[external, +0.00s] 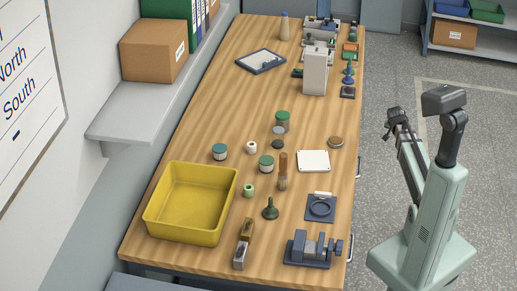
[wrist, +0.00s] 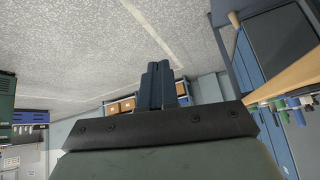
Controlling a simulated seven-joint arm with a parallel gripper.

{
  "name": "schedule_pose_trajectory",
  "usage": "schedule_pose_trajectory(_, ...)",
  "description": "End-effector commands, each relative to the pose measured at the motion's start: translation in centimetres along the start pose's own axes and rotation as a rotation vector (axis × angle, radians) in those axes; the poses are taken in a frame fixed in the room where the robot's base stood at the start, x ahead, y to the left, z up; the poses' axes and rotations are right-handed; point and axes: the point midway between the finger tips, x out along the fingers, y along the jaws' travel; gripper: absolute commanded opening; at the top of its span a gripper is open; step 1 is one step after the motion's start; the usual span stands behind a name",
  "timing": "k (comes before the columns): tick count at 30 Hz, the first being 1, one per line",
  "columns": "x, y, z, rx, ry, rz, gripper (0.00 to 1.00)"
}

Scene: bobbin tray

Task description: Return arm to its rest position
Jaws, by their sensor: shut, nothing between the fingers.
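My gripper (wrist: 160,68) shows in the wrist view with its two dark fingers together and nothing between them. Grey floor and distant shelving show beyond the fingers. In the external view my pale green arm is folded up beside the bench at the right, clear of the bench top. The fingers cannot be made out there. The yellow tray (external: 150,222) stands empty at the bench's near left. A white bobbin (external: 251,148) and a pale green bobbin (external: 249,190) stand on the wood to the right of the tray, apart from it.
The wooden bench (external: 205,125) holds jars, a white square plate (external: 313,161), a vise (external: 312,249), a dark green stamp-like piece (external: 270,209) and a tall grey block (external: 315,72). A clipboard (external: 261,61) lies farther back. Open floor (external: 390,75) lies right of the bench.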

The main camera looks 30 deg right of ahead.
Motion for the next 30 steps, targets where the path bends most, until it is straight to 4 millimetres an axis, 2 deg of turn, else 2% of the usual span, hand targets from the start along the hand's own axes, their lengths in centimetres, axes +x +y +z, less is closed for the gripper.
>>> schedule_pose_trajectory(5,3.3,-0.1,5.0,-0.07,-0.099,0.009,0.0)
schedule_pose_trajectory(12,7.7,0.3,13.5,-0.185,-0.263,0.015,0.0)
schedule_pose_trajectory(18,10.5,1.2,20.9,-0.279,-0.399,0.014,0.0)
schedule_pose_trajectory(20,11.0,1.4,23.2,-0.309,-0.439,0.012,0.0)
schedule_pose_trajectory(24,11.7,1.7,29.2,-0.394,-0.529,0.007,0.0)
schedule_pose_trajectory(30,11.2,2.4,37.9,-0.536,-0.647,0.004,0.0)
